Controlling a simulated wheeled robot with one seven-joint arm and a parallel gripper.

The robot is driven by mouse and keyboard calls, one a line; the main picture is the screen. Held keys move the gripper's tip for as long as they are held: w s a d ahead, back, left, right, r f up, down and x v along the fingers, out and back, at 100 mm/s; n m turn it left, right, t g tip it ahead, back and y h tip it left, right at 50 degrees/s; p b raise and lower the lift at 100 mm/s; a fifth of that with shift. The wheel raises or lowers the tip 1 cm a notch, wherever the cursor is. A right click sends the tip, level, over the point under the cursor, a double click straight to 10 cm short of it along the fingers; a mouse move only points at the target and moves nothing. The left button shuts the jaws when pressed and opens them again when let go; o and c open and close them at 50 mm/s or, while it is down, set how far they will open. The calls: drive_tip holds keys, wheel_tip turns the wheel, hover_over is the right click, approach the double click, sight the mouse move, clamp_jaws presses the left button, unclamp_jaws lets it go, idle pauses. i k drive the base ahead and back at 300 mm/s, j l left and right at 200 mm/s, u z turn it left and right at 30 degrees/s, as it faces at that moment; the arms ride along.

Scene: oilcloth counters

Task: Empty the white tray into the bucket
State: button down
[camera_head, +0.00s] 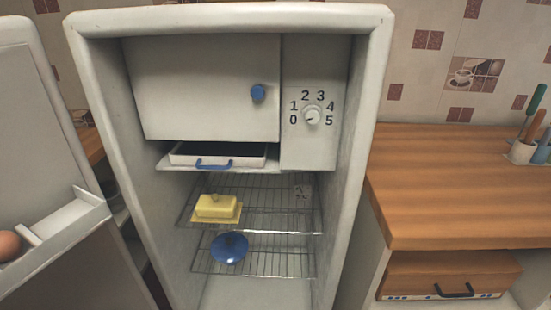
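A white tray (177,158) with a blue handle (214,164) on its front sits just under the freezer compartment, inside an open fridge. The tray's inside looks dark and I cannot tell what it holds. No bucket is in view. My gripper is not in view.
The fridge door (40,160) stands open at the left, with an egg (9,245) in its shelf. A yellow butter dish (216,207) and a round blue object (229,247) rest on wire shelves. A wooden counter (440,190) with utensils stands at the right.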

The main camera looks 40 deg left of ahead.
sight(223, 146)
drive_tip(key=u, duration=1.75)
